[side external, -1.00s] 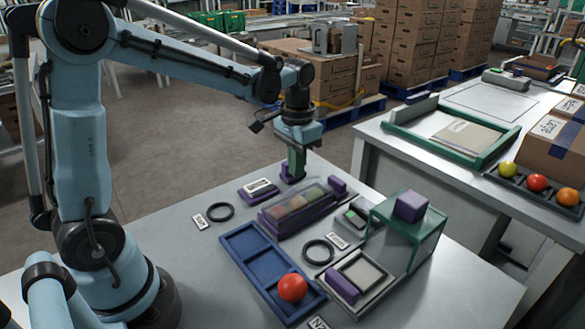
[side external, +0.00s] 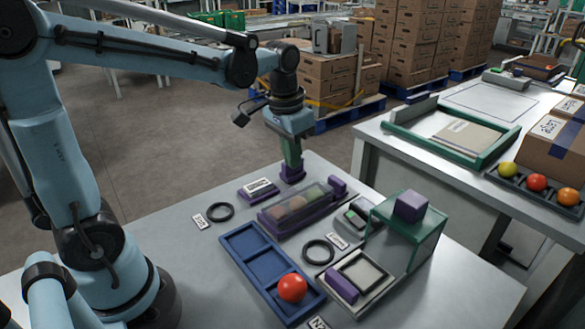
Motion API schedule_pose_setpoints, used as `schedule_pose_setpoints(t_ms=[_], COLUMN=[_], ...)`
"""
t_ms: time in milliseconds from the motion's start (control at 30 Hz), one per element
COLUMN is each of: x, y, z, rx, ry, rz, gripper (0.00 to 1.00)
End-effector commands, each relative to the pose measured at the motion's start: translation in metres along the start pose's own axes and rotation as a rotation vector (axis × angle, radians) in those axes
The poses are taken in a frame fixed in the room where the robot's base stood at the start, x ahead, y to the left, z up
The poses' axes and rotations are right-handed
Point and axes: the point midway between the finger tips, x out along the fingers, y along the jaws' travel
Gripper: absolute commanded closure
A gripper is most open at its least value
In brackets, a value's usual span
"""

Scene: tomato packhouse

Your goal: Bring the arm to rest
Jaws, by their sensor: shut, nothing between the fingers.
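My gripper (side external: 291,150) is at the end of the blue arm, pointing down over the far edge of the near table. It is shut, with nothing held. A small purple block (side external: 292,173) sits directly under it at the table's back edge. Whether the green part just above this block belongs to the gripper or to the block, and whether they touch, I cannot tell. My arm reaches across from the left with its forearm raised above the table.
Near the gripper are a purple tray with a clear cover (side external: 289,218), black rings (side external: 220,212) and a blue tray (side external: 240,231) with a red tomato (side external: 292,288). A green stand (side external: 402,231) carries a purple block (side external: 411,206).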

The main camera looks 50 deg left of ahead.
Motion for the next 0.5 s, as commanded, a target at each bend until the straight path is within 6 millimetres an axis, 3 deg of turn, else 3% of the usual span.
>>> schedule_pose_setpoints(t_ms=[233, 500], x=[-0.013, -0.01], y=[0.016, 0.028], z=[0.036, 0.066], rx=[0.0, -0.002], ry=[0.202, 0.404], rz=[-0.006, 0.003], gripper=[1.0, 1.0])
